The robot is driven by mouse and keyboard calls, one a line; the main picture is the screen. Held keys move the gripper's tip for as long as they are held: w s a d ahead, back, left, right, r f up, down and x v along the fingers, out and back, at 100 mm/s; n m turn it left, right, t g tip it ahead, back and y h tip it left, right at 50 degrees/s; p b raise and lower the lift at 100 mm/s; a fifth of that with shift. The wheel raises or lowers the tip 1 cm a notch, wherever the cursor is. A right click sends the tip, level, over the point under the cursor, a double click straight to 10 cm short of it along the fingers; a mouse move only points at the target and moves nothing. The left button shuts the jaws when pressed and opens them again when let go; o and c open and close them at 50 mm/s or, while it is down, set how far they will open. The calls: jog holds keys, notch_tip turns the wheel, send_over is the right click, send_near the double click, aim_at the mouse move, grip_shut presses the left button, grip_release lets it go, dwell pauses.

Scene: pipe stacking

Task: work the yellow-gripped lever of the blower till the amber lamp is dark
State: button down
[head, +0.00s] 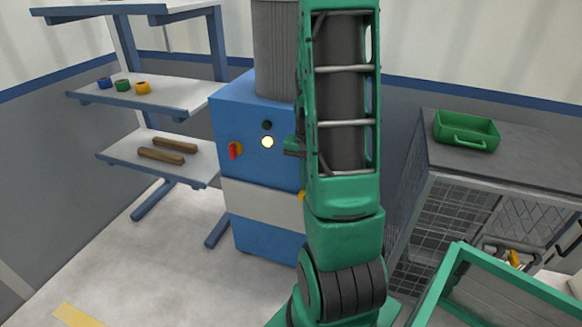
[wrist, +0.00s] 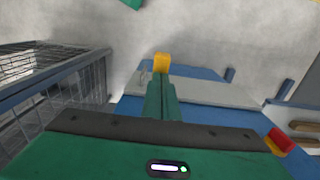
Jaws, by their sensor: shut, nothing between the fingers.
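The blower (head: 262,240) is a blue cabinet with a pale band and a grey ribbed cylinder on top. Its round lamp (head: 267,142) glows bright pale yellow; a dark lamp sits just above it. The yellow lever grip (wrist: 161,62) shows just beyond my fingertips in the wrist view; only a sliver of yellow (head: 302,196) shows beside my arm in the head view. My gripper (wrist: 160,82) is shut and empty, its fingers pointing toward the grip. I cannot tell if they touch it. The rest of the lever is hidden.
A red-and-yellow switch (head: 235,150) is on the cabinet front. Shelves (head: 125,97) with tape rolls and wooden bars stand at left. A wire-sided bench (head: 520,150) with a green tray (head: 467,131) stands at right.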

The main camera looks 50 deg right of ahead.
notch_tip(320, 180, down, 3)
jog(key=shift+r, duration=0.2)
notch_tip(320, 180, up, 10)
jog(key=shift+f, duration=0.25)
jog(key=shift+r, duration=0.1)
dwell(0.5)
notch_tip(320, 180, up, 5)
jog(key=shift+f, duration=0.1)
dwell(0.3)
dwell(0.4)
jog(key=s+a+r+n, duration=0.3)
jog(key=s+a+n, duration=0.4)
jog(key=s+a, duration=0.6)
jog(key=a, duration=0.4)
jog(key=shift+s, duration=0.4)
